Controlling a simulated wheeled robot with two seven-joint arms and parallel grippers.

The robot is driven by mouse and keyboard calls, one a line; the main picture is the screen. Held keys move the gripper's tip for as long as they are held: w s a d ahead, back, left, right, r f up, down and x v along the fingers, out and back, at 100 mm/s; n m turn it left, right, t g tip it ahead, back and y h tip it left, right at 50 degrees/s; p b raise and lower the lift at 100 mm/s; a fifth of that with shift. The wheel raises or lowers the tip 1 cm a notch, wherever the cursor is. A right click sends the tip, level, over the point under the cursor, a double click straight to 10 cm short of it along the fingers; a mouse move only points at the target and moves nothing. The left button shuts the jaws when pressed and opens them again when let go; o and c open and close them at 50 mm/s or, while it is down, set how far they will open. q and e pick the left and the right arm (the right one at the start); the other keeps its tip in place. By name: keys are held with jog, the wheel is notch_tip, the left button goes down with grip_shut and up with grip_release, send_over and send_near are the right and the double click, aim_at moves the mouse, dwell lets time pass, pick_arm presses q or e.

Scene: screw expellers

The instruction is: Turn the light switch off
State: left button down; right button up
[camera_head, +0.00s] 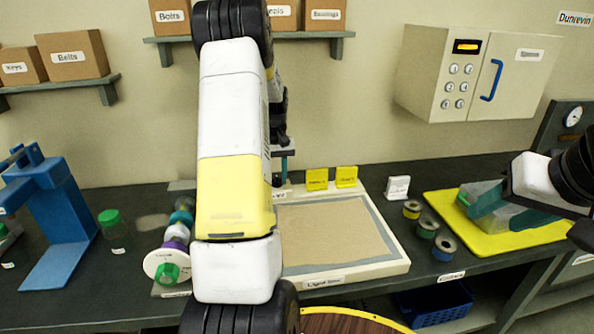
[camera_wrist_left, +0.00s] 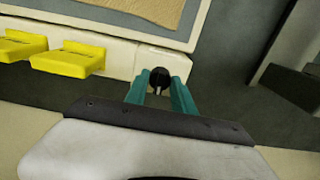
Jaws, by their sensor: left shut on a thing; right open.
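The light box (camera_head: 395,266) is a cream frame with a grey border around a tan panel, labelled "Light", on the dark bench. In the left wrist view its cream rim (camera_wrist_left: 115,60) carries a round black knob with a white mark (camera_wrist_left: 160,80), which I take to be the switch. My left gripper (camera_wrist_left: 161,88) has its teal fingers shut on this knob, one on each side. In the head view my left arm hides the knob, and only part of my left gripper (camera_head: 283,165) shows. My right gripper (camera_head: 508,212) is open above the yellow mat at the right.
A yellow mat (camera_head: 545,237) is at the right. A blue press (camera_head: 62,215) stands left.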

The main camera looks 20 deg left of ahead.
aim_at(277, 177)
dwell(0.4)
pick_arm(q)
jog(key=c, duration=1.1)
grip_release()
jog(key=shift+o, duration=0.2)
notch_tip(277, 177, up, 8)
jog(key=shift+f, duration=0.1)
